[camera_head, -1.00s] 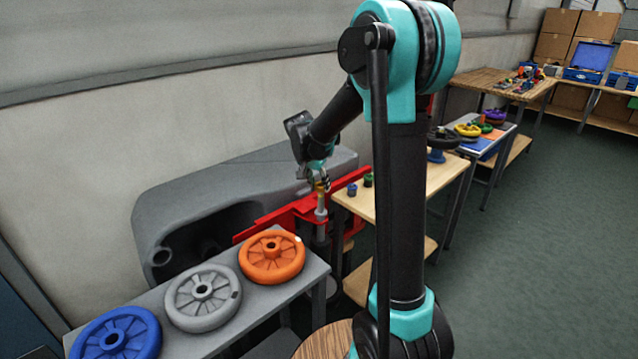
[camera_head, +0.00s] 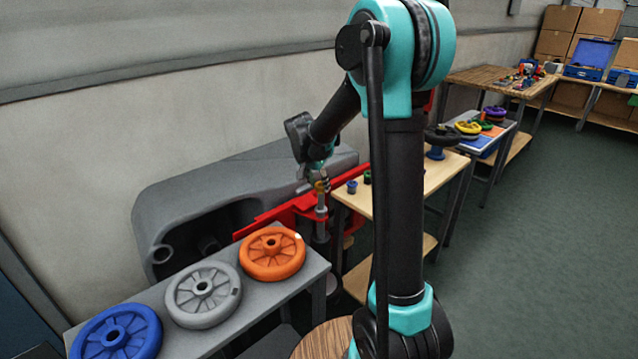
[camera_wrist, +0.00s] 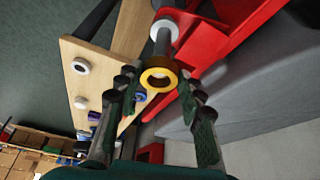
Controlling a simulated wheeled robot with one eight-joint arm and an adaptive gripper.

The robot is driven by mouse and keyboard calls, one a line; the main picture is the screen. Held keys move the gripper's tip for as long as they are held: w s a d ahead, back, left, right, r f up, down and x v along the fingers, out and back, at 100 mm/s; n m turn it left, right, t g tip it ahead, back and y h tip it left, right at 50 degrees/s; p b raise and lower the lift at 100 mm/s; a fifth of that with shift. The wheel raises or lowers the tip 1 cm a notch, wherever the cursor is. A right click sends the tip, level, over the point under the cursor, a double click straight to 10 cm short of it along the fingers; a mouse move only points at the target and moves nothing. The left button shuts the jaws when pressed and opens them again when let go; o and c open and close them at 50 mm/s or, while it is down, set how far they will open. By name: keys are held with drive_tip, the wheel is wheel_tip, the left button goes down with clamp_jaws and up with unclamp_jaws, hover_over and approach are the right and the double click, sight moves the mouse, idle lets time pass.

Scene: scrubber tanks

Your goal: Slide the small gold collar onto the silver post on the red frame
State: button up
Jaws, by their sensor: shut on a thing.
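The small gold collar (camera_wrist: 158,79) is between my gripper's fingertips in the wrist view, its hole facing the camera. My gripper (camera_wrist: 160,92) is shut on it. In the head view my gripper (camera_head: 319,178) holds the collar (camera_head: 321,187) at the top of the silver post (camera_head: 321,209), which stands on the red frame (camera_head: 290,211). In the wrist view the post (camera_wrist: 164,40) with a pale ring shows just beyond the collar, beside the red frame (camera_wrist: 215,45). Whether the collar touches or surrounds the post top, I cannot tell.
A grey tank (camera_head: 250,175) stands behind the frame. Orange (camera_head: 271,254), grey (camera_head: 203,295) and blue (camera_head: 115,335) wheels lie on a grey bench at front left. A wooden table (camera_head: 435,172) with small collars is close on the right.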

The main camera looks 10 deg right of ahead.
drive_tip(key=shift+f, duration=0.1)
drive_tip(key=shift+f, duration=0.8)
drive_tip(key=o, duration=1.3)
drive_tip(key=shift+o, duration=0.2)
drive_tip(key=shift+r, duration=0.25)
drive_tip(key=shift+r, duration=0.35)
drive_tip(key=shift+r, duration=0.35)
drive_tip(key=shift+r, duration=0.3)
